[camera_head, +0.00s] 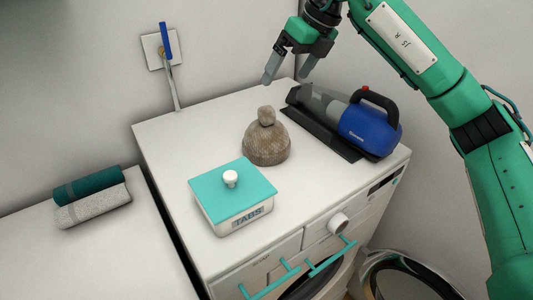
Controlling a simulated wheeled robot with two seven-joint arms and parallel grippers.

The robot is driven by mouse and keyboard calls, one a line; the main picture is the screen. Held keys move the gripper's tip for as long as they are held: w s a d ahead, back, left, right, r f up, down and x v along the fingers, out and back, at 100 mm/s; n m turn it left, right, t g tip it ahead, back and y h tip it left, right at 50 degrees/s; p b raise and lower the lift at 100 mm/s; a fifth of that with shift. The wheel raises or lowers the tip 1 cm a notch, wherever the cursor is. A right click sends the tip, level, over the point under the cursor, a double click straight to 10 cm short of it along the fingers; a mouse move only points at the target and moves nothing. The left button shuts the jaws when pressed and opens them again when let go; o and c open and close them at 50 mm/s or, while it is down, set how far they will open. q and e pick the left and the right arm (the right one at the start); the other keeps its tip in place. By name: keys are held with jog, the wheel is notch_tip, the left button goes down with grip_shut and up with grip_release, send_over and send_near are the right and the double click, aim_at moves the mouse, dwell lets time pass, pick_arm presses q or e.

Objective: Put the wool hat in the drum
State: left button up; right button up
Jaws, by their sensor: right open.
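The brown-grey wool hat (267,144) with a pompom sits upright on top of the white washing machine (165,139). The drum is inside the machine's front. The round door (402,278) is swung open at the lower right, and only a dark part of the drum opening (304,287) shows at the bottom edge. My right gripper (287,80) is open and empty, above the back of the machine top, up and slightly right of the hat and apart from it. My left gripper is not in view.
A blue handheld vacuum (368,128) lies on a dark base right of the hat. A teal-lidded tabs box (233,195) stands in front of it. Rolled towels (92,197) lie on the left counter. A blue-handled tap (167,50) is on the wall. The machine top's left back is clear.

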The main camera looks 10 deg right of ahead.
aim_at(265, 118)
jog(key=p+x, duration=0.1)
jog(key=x, duration=0.8)
jog(key=shift+s+p, duration=0.1)
jog(key=shift+p, duration=0.25)
jog(key=shift+a+f+p, duration=0.15)
jog(key=shift+f+p, duration=0.3)
jog(key=shift+f, duration=0.1)
jog(key=p+x, duration=0.1)
jog(key=x, duration=0.2)
jog(key=shift+f, duration=0.3)
jog(key=shift+w+f, duration=0.25)
jog(key=shift+f, duration=0.05)
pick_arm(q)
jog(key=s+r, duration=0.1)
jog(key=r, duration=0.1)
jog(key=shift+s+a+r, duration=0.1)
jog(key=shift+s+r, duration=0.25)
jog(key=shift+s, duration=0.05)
pick_arm(e)
jog(key=shift+c, duration=0.4)
jog(key=c, duration=0.5)
jog(key=shift+c, duration=0.2)
